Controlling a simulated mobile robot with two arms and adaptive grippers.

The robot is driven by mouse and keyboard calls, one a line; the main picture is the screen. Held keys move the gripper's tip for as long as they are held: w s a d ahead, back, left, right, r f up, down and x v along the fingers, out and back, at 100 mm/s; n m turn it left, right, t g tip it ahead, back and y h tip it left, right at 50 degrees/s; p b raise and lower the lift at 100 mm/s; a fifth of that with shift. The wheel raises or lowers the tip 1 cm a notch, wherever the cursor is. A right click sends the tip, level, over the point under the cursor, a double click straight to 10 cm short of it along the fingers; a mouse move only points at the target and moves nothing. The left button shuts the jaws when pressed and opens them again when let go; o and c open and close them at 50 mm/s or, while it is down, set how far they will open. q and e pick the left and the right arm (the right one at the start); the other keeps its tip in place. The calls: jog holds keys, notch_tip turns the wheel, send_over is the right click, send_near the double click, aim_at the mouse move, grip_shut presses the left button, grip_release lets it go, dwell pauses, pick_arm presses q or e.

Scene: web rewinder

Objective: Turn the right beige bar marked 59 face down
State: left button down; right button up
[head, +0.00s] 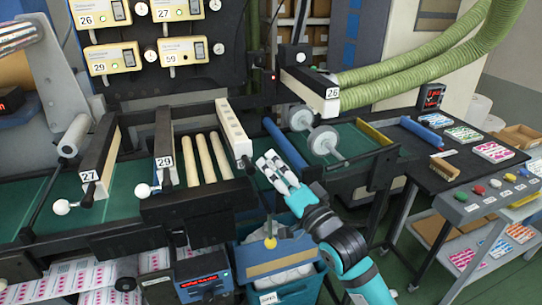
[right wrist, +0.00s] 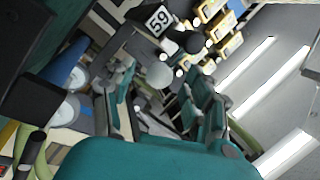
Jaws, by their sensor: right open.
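The right bar (head: 233,128) stands in the middle of the head view, its pale beige dotted face showing and its near end beside my right gripper. Its 59 label does not show there. In the right wrist view a 59 label (right wrist: 158,20) is on a dark bar end, with a round pale knob (right wrist: 160,75) below it. My right gripper (head: 270,165) is open, just right of the bar's near end; in the wrist view its fingers (right wrist: 155,108) point toward the knob. I cannot tell whether they touch it. My left gripper is out of view.
A bar marked 26 (head: 310,88) and grey rollers (head: 324,140) stand right. A teal bin (head: 295,286) is below. Another 59 marks a wall unit (head: 184,50).

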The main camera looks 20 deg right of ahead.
jog(key=shift+x, duration=0.95)
jog(key=shift+c, duration=0.2)
grip_shut()
jog(key=shift+f, duration=0.1)
